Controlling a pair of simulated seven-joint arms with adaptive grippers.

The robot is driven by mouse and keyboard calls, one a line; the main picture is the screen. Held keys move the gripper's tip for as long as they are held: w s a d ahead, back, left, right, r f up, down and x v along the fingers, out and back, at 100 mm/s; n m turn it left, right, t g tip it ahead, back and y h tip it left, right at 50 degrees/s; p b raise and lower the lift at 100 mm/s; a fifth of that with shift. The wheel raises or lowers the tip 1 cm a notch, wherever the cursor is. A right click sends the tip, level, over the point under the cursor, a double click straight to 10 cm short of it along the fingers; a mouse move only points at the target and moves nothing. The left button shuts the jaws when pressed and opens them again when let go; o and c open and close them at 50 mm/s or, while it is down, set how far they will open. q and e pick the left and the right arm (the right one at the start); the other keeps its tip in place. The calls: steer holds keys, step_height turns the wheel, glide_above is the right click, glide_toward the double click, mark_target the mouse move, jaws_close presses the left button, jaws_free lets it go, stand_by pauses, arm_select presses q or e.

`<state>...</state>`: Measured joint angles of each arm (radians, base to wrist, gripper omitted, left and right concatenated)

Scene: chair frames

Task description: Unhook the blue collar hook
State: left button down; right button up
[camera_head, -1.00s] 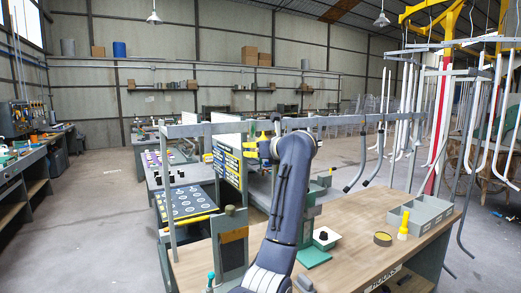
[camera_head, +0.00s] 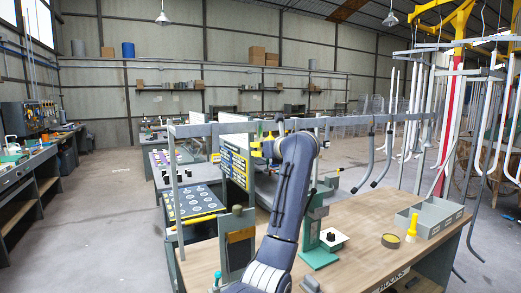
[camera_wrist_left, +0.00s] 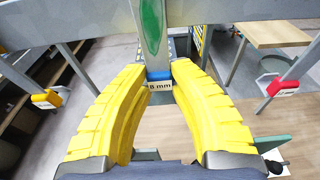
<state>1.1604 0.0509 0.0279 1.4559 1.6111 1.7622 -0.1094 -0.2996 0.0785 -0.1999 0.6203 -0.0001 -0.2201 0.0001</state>
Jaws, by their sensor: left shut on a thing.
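In the left wrist view the blue collar (camera_wrist_left: 160,75) with a white "8 mm" tag sits on a grey-green hook shank (camera_wrist_left: 153,35) that rises to the grey rail (camera_wrist_left: 235,12). The yellow fingers of my left gripper (camera_wrist_left: 160,92) are shut on this blue collar hook, one on each side just below the rail. The hook's lower end is hidden. In the head view the left gripper (camera_head: 266,143) is at the rail (camera_head: 205,129), partly behind my arm, and the blue collar cannot be made out there. My right gripper is not in view.
Dark hooks (camera_head: 372,163) hang farther right along the rail.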

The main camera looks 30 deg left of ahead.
arm_select(q)
steer(key=shift+r, duration=1.15)
stand_by(0.4)
steer(key=shift+s+d, duration=0.15)
steer(key=shift+d, duration=0.15)
stand_by(0.3)
steer(key=shift+f+v, duration=0.2)
steer(key=shift+v, duration=0.9)
steer(key=shift+s+d, duration=0.15)
steer(key=shift+d, duration=0.15)
steer(key=shift+v, duration=2.45)
